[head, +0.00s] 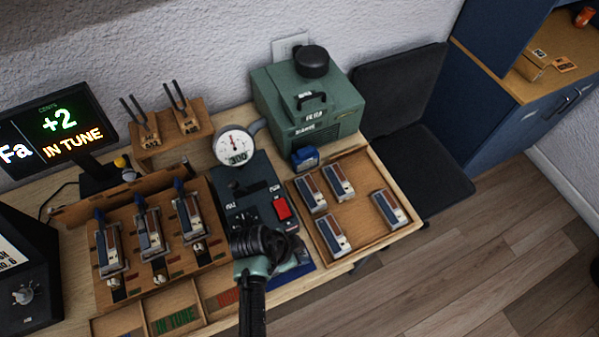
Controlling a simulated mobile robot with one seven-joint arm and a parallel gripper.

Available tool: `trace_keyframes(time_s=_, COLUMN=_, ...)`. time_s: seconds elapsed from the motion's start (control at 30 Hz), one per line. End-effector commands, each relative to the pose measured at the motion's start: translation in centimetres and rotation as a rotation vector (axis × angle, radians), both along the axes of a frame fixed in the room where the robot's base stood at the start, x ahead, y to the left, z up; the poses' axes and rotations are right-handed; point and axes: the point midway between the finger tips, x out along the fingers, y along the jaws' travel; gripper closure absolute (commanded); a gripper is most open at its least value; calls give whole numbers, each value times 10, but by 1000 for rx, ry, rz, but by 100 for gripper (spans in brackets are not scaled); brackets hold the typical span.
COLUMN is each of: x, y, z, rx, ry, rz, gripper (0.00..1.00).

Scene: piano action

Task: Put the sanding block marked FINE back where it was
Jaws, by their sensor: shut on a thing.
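My gripper (264,246) is low over the front of the bench, in front of the dark unit with the red switch. It is seen from above and behind, and my own wrist hides most of its fingers. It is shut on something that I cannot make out. No marking FINE is readable in this view. A small blue block with a pale label (305,157) sits by the green machine; I cannot tell whether it is a sanding block. A dark blue patch (298,277) shows just right of my wrist on the bench.
A wooden tray (367,162) at right holds several striped blocks. A wooden rack (137,245) at left holds three similar pieces. A round dial gauge (236,147), green machine (310,105), tuning forks (160,118) and tune display (58,133) crowd the back. Compartments (205,308) line the front.

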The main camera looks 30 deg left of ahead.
Motion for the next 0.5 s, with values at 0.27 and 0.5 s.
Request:
trace_keyframes(time_s=0.27, x=0, y=0, z=-4, rx=0, ry=-2, rz=-1, gripper=100)
trace_keyframes(time_s=0.5, x=0, y=0, z=-7, rx=1, ry=-1, rz=-1, gripper=56)
